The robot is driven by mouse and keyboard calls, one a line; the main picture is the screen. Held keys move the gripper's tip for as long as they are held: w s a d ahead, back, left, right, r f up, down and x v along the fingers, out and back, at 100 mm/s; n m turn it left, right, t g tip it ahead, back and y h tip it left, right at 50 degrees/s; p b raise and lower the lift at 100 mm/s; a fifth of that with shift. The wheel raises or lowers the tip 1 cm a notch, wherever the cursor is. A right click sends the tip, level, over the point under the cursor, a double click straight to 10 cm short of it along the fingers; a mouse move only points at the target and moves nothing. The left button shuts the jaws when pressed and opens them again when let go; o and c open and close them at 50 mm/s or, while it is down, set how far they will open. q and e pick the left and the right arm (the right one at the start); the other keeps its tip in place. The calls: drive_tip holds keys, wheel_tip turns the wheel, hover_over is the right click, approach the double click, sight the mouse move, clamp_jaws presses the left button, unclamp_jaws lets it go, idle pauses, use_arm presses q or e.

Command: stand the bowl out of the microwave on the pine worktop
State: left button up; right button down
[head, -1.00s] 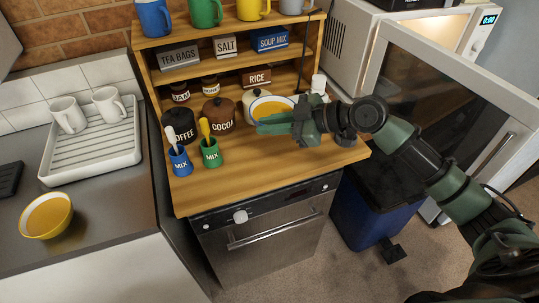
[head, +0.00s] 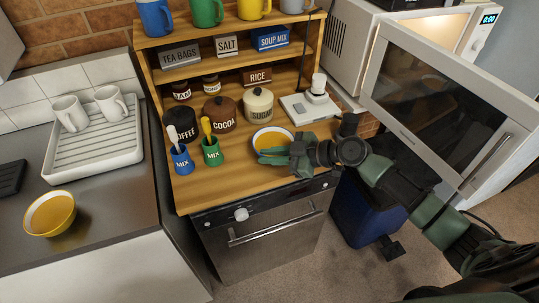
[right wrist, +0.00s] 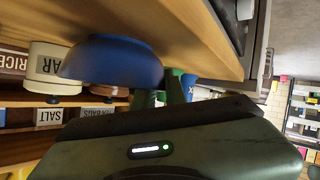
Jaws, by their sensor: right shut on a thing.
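The bowl (head: 271,136), yellow inside with a pale rim, is upright at the right part of the pine worktop (head: 225,182). In the right wrist view, which is upside down, its outside is blue (right wrist: 110,62) and its base is at or very near the wood; contact is unclear. My right gripper (head: 272,155) is shut on the bowl's near side, its green fingers at the rim. The microwave (head: 348,42) stands at the right with its door (head: 440,90) swung open. My left gripper is not in view.
Cocoa (head: 222,114) and sugar (head: 258,105) canisters stand behind the bowl. A white scale-like device (head: 310,105) is behind it to the right. A green mix pot (head: 212,153) stands left of it. The worktop's front strip is clear. Another yellow bowl (head: 50,213) is on the grey counter.

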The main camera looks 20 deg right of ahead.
drive_tip(key=c, duration=1.4)
unclamp_jaws()
drive_tip(key=shift+c, duration=0.2)
drive_tip(key=b+v, duration=0.3)
drive_tip(key=v, duration=0.9)
